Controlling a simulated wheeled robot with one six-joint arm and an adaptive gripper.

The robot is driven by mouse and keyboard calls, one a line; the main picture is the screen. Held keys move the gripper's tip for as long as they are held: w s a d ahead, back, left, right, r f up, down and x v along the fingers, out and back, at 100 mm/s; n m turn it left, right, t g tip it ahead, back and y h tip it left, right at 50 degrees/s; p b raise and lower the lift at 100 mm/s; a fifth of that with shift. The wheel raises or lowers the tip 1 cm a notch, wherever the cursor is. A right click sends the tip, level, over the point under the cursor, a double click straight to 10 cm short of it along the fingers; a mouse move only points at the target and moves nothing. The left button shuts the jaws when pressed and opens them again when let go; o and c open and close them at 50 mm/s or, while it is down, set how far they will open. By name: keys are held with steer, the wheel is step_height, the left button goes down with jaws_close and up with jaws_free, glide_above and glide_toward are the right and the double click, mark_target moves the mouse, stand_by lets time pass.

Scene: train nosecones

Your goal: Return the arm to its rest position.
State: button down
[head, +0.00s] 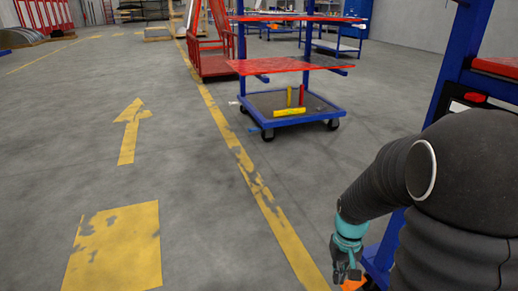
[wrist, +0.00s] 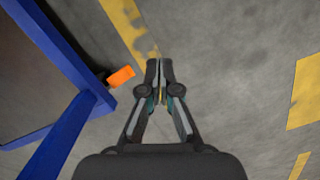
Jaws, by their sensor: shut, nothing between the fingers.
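My gripper (wrist: 158,72) points down at the grey floor in the wrist view, its two fingertips together with nothing between them. In the head view my gripper (head: 346,275) hangs at the lower right, at the end of my dark-sleeved arm with a teal wrist section. It is close beside a blue frame at the right. No object is held.
A blue-framed rack (head: 455,75) stands at the right, close to my arm; its blue frame (wrist: 75,120) fills the left of the wrist view, with an orange piece (wrist: 121,76). A wheeled cart (head: 290,105) with red shelves stands ahead. The left floor is clear.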

steer(key=s+a+r+t, duration=0.1)
steer(key=s+r+t, duration=0.1)
steer(key=s+r, duration=0.2)
steer(key=s+a+r+t+p, duration=0.1)
steer(key=s+r, duration=0.3)
steer(key=r, duration=0.7)
steer(key=s+a+r+t+p, duration=0.1)
steer(key=s+a+r+t, duration=0.2)
steer(key=r, duration=0.5)
steer(key=shift+s+a+n+t, duration=0.15)
steer(key=shift+s+n+t, duration=0.15)
steer(key=shift+s+t, duration=0.35)
steer(key=shift+s+r, duration=0.1)
steer(key=shift+s, duration=0.05)
